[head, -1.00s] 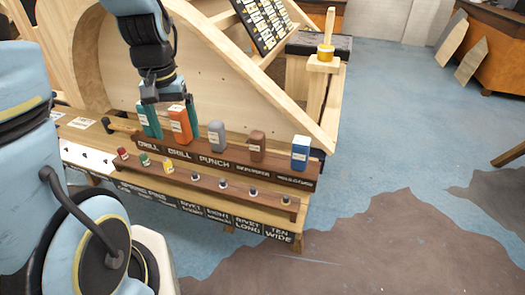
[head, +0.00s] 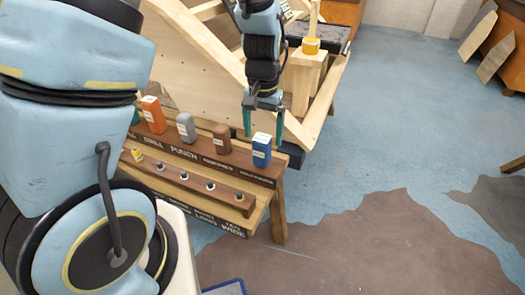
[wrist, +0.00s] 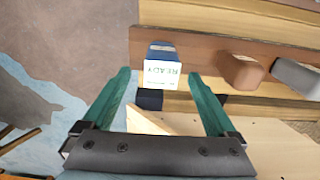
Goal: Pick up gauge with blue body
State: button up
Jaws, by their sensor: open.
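The blue-bodied gauge (head: 261,151) stands upright at the right end of the dark wooden rack, with a white label on it. In the wrist view the blue gauge (wrist: 161,52) shows a label reading READY, ahead of and between the two teal fingers. My gripper (head: 263,126) is open and empty, pointing down just above and behind the blue gauge. In the wrist view my gripper (wrist: 162,90) has its fingers spread wide, apart from the gauge.
A brown block (head: 221,138), a grey one (head: 186,127) and an orange one (head: 153,115) stand to the left on the rack. A pale wooden frame (head: 200,65) rises behind. A lower rail (head: 225,196) holds small pegs. Open floor lies to the right.

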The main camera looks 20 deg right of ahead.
aim_at(262, 147)
jog(key=shift+a+f+p, duration=0.2)
jog(key=shift+f+p, duration=0.55)
jog(key=shift+f, duration=1.7)
grip_shut()
